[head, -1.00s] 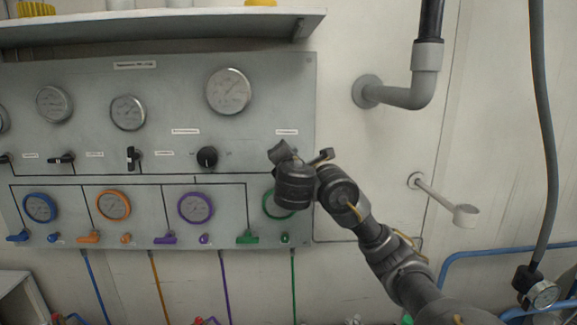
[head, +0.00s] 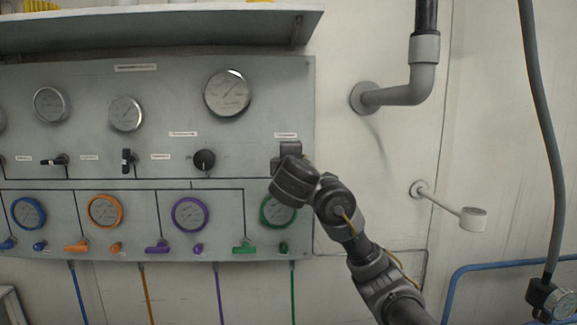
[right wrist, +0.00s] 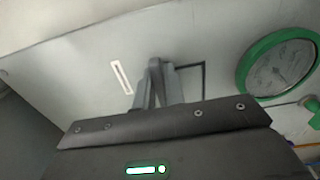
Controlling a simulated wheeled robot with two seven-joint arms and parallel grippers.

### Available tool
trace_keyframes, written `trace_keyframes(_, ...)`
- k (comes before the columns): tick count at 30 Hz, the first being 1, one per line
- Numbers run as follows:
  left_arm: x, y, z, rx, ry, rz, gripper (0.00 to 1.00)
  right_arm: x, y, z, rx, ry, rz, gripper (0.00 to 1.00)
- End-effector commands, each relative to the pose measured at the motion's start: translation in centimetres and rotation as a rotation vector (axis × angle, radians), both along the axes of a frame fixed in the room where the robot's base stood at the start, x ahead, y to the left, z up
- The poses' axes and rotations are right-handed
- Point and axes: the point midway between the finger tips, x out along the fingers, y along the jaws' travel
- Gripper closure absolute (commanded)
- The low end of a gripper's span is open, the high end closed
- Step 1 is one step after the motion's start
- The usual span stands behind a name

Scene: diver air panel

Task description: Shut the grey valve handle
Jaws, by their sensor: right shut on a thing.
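The grey valve handle (right wrist: 155,76) is at the upper right of the panel, below a small white label (head: 286,135). In the head view my right gripper (head: 290,150) and wrist cover it. In the right wrist view my right gripper (right wrist: 156,92) is shut on the handle, with a finger on each side of it. The fingers reach the panel face. How far the handle is turned is hard to tell. My left gripper is not in view.
A green-ringed gauge (head: 278,211) sits just below my right wrist. A black knob (head: 204,159) is to the left. A shelf (head: 160,30) overhangs the panel. A grey pipe (head: 405,95) and a wall-mounted arm with a cup-like end (head: 473,218) stand out at the right.

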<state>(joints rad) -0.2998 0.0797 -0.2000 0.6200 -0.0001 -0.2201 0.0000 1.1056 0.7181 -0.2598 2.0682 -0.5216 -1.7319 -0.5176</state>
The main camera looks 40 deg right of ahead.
Motion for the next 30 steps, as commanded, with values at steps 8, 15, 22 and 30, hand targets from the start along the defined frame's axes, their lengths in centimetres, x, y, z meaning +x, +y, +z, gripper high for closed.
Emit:
trace_keyframes(8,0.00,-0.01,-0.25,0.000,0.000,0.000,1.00,0.02,0.01,-0.11,0.019,-0.012,-0.001,1.00)
trace_keyframes(15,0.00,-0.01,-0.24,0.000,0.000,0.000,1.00,0.03,0.02,-0.11,0.019,-0.012,-0.001,1.00)
trace_keyframes(22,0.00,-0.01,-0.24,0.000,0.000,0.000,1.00,0.03,0.02,-0.08,0.017,-0.012,0.000,0.67)
trace_keyframes(30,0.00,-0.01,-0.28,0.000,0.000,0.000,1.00,-0.09,0.16,-0.06,0.017,-0.013,0.001,0.67)
